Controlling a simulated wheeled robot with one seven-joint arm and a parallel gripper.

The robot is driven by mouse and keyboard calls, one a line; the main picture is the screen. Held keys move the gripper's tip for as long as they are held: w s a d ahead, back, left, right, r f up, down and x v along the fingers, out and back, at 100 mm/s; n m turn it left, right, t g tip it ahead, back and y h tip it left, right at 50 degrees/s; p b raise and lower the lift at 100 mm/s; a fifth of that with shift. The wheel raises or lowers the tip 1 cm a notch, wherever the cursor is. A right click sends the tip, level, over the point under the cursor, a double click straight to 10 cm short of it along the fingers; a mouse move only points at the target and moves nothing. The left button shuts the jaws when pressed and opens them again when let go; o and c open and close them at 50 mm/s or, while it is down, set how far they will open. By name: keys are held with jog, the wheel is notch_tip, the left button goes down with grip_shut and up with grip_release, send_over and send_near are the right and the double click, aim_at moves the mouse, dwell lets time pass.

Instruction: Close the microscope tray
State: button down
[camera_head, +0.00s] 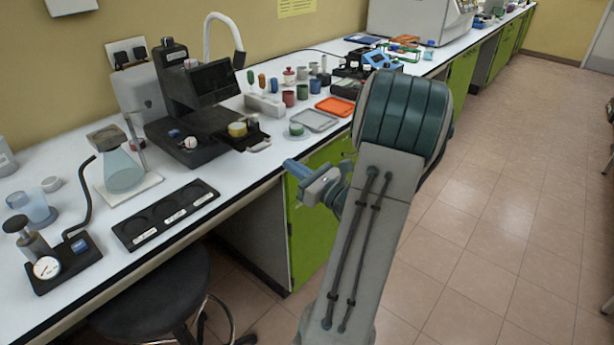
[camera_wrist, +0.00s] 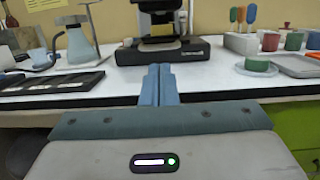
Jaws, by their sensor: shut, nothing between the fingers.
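The black microscope (camera_head: 205,85) stands on the white bench, left of the middle in the head view. Its dark tray (camera_head: 250,139) sticks out to the right with a light handle (camera_head: 260,146), and a yellow-green round sample (camera_head: 237,129) sits by it. In the wrist view the microscope (camera_wrist: 160,25) is straight ahead, with its dark base (camera_wrist: 135,56) behind my fingers; I cannot make out the tray clearly there. My gripper (camera_head: 290,165) has blue fingers, pressed together and empty. It is just off the bench's front edge, apart from the tray and to its right in the head view.
A grey tray (camera_head: 314,121), an orange tray (camera_head: 335,106) and a green-lidded jar (camera_head: 296,130) lie right of the microscope. A black holder (camera_head: 165,214), a flask (camera_head: 122,170) and a gauge stand (camera_head: 62,262) are on the left. A stool (camera_head: 160,295) stands below the bench.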

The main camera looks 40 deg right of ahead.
aim_at(265, 148)
jog(key=w, duration=0.4)
jog(key=w+r, duration=0.1)
jog(key=w, duration=0.1)
jog(key=shift+w+a, duration=0.25)
jog(key=shift+a, duration=0.1)
